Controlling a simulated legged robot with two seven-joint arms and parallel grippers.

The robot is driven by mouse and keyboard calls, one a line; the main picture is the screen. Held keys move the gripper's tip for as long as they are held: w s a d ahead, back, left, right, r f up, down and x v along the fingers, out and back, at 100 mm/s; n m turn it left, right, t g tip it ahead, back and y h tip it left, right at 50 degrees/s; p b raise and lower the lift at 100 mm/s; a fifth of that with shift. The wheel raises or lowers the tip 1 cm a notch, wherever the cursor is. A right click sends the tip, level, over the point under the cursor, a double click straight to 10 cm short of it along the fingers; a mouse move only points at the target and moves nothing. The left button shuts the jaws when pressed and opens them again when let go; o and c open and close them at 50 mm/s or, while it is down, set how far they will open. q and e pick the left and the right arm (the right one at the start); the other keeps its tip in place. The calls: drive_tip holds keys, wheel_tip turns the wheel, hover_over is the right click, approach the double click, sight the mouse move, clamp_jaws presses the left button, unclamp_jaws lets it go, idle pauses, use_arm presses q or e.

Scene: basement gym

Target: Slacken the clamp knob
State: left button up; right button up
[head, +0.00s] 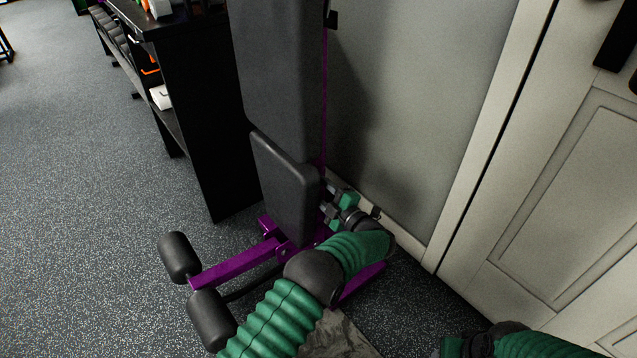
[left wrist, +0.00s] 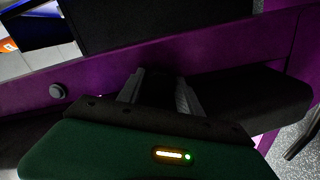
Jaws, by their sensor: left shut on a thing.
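A weight bench with dark pads (head: 282,85) and a purple frame (head: 235,262) stands against the wall. My left gripper (head: 326,197) is at the right side of the bench, behind the lower pad's edge. In the left wrist view its two grey fingers (left wrist: 159,92) reach to the purple frame beam (left wrist: 225,48) and are shut on a dark thing between them, which appears to be the clamp knob (left wrist: 158,92). The knob's shape is mostly hidden by the fingers and shadow. My right arm is at the bottom right of the head view; its fingers do not show clearly.
A dark shelf unit (head: 205,110) stands left of the bench. Two foam rollers (head: 179,257) stick out at the bench's front left. A pale wall panel and white door (head: 560,200) are close on the right. Open speckled floor (head: 80,200) lies to the left.

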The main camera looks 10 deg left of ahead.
use_arm(q)
drive_tip(key=o, duration=1.4)
drive_tip(key=shift+f, duration=0.1)
drive_tip(key=shift+c, duration=0.2)
use_arm(e)
drive_tip(key=shift+f, duration=0.1)
